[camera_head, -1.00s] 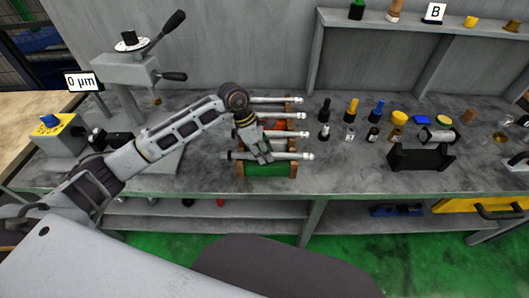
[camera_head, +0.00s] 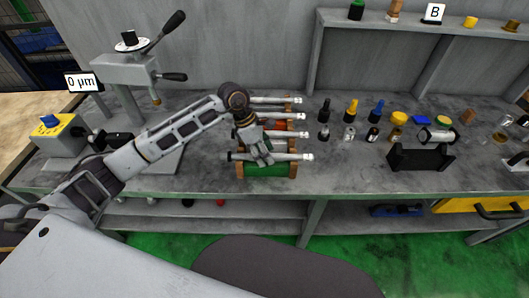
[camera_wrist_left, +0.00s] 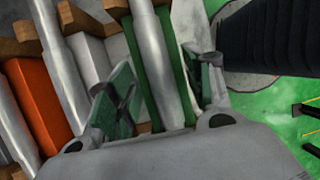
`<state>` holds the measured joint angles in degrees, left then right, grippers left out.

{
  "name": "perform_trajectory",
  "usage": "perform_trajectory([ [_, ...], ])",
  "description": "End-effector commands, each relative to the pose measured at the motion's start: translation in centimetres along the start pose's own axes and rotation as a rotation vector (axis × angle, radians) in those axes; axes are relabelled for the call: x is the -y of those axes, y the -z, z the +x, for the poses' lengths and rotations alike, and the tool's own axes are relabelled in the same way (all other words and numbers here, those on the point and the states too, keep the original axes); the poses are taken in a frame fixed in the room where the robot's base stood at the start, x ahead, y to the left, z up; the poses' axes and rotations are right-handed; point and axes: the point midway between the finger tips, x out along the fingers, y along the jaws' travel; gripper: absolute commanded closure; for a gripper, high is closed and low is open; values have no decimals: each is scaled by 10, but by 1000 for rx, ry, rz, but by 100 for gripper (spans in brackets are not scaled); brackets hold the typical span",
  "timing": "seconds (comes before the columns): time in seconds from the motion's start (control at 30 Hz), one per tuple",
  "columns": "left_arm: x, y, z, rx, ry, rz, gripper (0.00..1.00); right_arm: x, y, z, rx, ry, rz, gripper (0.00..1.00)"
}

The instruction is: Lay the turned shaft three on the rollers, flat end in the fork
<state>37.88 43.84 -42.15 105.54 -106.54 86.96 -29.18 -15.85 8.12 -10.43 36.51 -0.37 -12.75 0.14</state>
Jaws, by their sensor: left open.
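Several pale turned shafts lie side by side on a rack with wooden ends and coloured sections. The nearest shaft (camera_head: 294,157) lies over the green section (camera_head: 268,171); I see no number on it. My left gripper (camera_head: 264,160) is open at this shaft. In the left wrist view the shaft (camera_wrist_left: 153,55) runs between the two spread fingers of the left gripper (camera_wrist_left: 160,95), with a gap on each side. I cannot make out the rollers or the fork for certain. My right gripper is out of view.
A measuring stand (camera_head: 125,75) with levers and a 0 µm display (camera_head: 83,82) stands left. Small coloured bottles and pegs, a black cradle (camera_head: 421,158) and a metal cylinder (camera_head: 437,135) are right of the rack. A shelf runs behind.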

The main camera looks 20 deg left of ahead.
Motion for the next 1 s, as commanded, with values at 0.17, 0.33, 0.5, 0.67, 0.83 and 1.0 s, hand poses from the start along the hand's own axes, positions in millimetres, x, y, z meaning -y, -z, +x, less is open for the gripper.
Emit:
perform_trajectory([
  [0.17, 1, 3, 3, -6, 5, -3, 49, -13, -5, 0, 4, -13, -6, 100],
  [0.33, 0, 2, -3, -5, 2, -2, 49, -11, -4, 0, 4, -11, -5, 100],
  [0.5, 0, 2, -17, -3, 0, -2, 49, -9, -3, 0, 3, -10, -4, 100],
  [0.67, -1, 1, -38, -2, -1, -2, 49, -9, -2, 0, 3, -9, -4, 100],
  [0.83, -1, 1, -63, -2, -2, -1, 49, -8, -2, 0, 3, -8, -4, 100],
  [1.0, -1, 1, -88, -1, -2, -1, 49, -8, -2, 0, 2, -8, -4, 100],
])
